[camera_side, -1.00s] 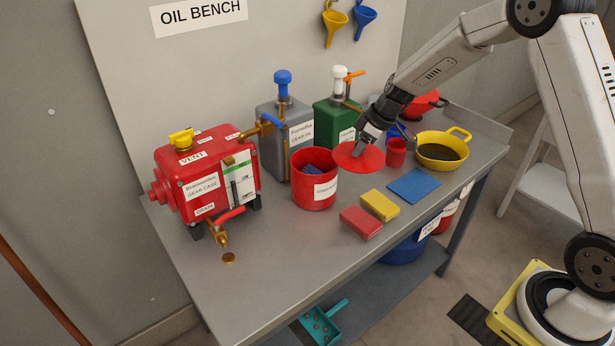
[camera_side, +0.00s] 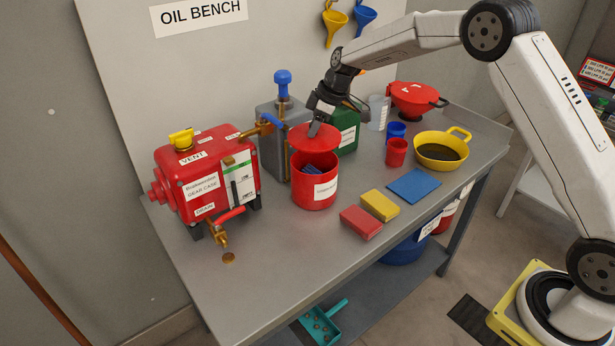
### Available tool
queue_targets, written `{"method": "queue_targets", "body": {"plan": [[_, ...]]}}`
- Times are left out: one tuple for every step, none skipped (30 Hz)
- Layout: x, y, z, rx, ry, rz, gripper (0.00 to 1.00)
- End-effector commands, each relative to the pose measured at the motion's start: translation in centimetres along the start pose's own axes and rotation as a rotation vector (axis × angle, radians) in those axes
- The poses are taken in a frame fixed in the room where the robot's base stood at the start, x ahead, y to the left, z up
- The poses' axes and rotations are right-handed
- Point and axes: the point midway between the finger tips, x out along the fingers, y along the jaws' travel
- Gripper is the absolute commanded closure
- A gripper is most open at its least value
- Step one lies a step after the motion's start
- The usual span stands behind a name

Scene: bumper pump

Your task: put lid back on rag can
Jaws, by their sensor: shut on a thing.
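The rag can (camera_side: 316,196) is a red open-topped cylinder with a white label, standing upright on the bench. Blue rags (camera_side: 312,168) show inside its mouth. The red round lid (camera_side: 315,139) is held above the can, over the back part of its mouth and roughly level. A gap between lid and rim shows at the front; whether they touch at the back cannot be told. My gripper (camera_side: 314,130) points down and is shut on the top of the lid, probably at a knob that the fingers hide.
The red gear case (camera_side: 205,180) stands left of the can, with a grey gear oil container (camera_side: 270,118) and a green container (camera_side: 344,133) behind. Red and yellow blocks (camera_side: 379,205), a blue cloth (camera_side: 415,186), small cups (camera_side: 396,152) and a yellow pan (camera_side: 441,152) lie to the right.

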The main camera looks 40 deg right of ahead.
Motion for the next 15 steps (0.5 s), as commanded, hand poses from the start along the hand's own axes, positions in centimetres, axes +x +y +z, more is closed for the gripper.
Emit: {"method": "queue_targets", "body": {"plan": [[0.1,0.0,0.0,0.0,0.0,0.0,1.0],[0.1,0.0,0.1,0.001,0.0,0.0,1.0],[0.2,0.0,0.1,0.001,0.0,0.0,1.0],[0.2,0.0,0.1,0.001,0.0,-0.001,1.0],[0.3,0.0,0.1,0.001,0.0,-0.001,1.0],[0.4,0.0,0.2,0.001,0.0,-0.001,1.0],[0.5,0.0,0.2,0.001,0.0,-0.001,1.0],[0.7,0.0,0.3,0.002,0.0,-0.001,1.0],[0.8,0.0,0.4,0.002,0.0,-0.002,1.0],[1.0,0.0,0.4,0.002,0.0,-0.001,1.0],[1.1,0.0,0.5,0.002,0.0,-0.001,1.0],[1.3,0.0,0.6,0.002,0.0,-0.001,1.0],[1.5,0.0,0.7,0.003,0.0,-0.001,1.0],[1.6,0.0,0.7,0.003,0.0,-0.001,1.0],[1.9,0.0,0.8,0.002,0.0,-0.001,1.0]]}}
